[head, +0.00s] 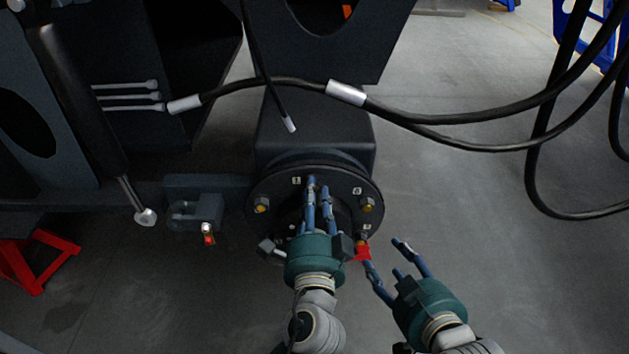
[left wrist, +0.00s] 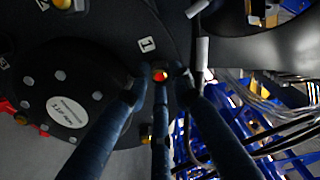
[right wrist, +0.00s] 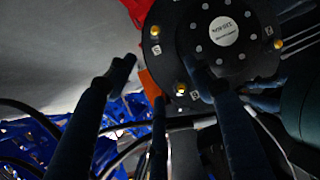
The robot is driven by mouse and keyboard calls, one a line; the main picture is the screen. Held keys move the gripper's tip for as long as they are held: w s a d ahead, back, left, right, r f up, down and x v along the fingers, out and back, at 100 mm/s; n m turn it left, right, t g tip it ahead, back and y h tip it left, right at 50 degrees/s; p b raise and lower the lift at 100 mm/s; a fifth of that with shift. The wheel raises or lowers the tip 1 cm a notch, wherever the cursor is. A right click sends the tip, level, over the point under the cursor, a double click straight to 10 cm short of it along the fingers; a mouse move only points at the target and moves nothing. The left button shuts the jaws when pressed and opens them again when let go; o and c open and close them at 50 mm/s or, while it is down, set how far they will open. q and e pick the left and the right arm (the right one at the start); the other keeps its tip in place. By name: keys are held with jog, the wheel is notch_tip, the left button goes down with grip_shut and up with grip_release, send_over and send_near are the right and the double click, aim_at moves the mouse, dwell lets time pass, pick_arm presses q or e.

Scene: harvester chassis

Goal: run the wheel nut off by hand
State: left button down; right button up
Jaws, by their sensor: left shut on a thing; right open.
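The round dark hub flange (head: 262,183) carries brass-coloured nuts around its rim, with number labels. The wheel nut beside label 1 shows in the left wrist view (left wrist: 160,75), with a red and yellow face. My left gripper (head: 319,188) reaches across the hub to its top and is shut on this nut, its fingertips around it. In the head view the fingers hide the nut.
Black hoses (head: 440,142) hang across the top and right. A bracket with a red-tipped fitting (head: 208,232) sits left of the hub. A red stand (head: 40,262) is at the far left. Grey floor (head: 480,215) lies open to the right.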

pick_arm(q)
jog(key=shift+s+f+n+b, duration=0.1)
jog(key=shift+f+n+b, duration=0.2)
jog(key=shift+n, duration=0.2)
jog(key=c, duration=1.8)
grip_release()
jog(key=shift+c, duration=0.2)
jog(key=o, duration=0.4)
jog(key=shift+r, duration=0.2)
pick_arm(e)
jog(key=r, duration=0.1)
jog(key=w+r+t, duration=0.1)
jog(key=w+a+r+t, duration=0.1)
jog(key=r, duration=0.1)
jog(key=shift+r+y, duration=0.1)
jog(key=shift+y, duration=0.2)
pick_arm(q)
jog(key=shift+c, duration=1)
jog(key=shift+r, duration=0.1)
